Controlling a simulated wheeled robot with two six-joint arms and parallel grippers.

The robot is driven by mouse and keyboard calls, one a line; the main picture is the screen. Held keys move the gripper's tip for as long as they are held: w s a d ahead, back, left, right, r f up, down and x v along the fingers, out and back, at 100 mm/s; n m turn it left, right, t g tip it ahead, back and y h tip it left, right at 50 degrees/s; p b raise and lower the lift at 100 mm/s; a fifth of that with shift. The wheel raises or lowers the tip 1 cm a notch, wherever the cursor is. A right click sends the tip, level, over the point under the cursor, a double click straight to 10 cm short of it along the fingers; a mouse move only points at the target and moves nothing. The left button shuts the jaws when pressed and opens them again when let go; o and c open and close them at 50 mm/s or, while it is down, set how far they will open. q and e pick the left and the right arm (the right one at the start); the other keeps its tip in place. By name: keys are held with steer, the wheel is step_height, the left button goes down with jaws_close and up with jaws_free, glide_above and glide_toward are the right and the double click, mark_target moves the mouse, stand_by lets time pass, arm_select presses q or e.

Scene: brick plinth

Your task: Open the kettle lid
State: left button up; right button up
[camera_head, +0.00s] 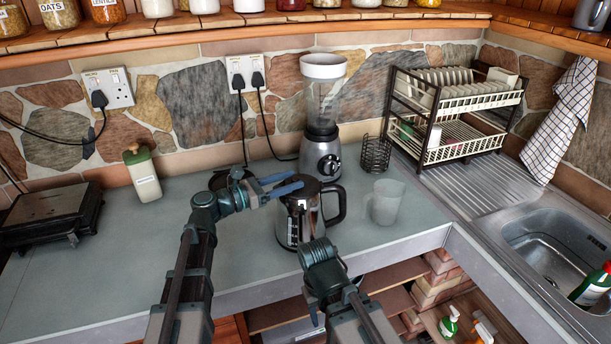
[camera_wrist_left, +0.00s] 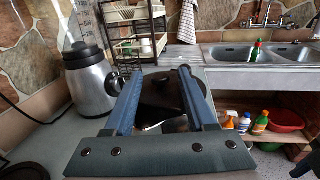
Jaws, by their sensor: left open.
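The silver kettle (camera_head: 292,226) with a black lid (camera_head: 301,186) and a black handle on its right stands upright on the grey worktop. The lid looks closed. My left gripper (camera_head: 282,187) is open, at the kettle's top, with its blue fingers reaching over from the left. In the left wrist view the black kettle top (camera_wrist_left: 162,92) lies between the two spread fingers of the left gripper (camera_wrist_left: 160,85); whether they touch it I cannot tell. My right arm is in front of the kettle at its lower right, and its gripper fingers cannot be made out.
A blender (camera_head: 323,150) stands behind the kettle, a translucent mug (camera_head: 384,203) to its right, a wire basket (camera_head: 376,155) behind the mug. A dish rack (camera_head: 450,150) and sink (camera_head: 560,245) are further right.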

mark_target(305, 181)
arm_select(q)
steer(key=shift+x, duration=2.6)
jaws_close()
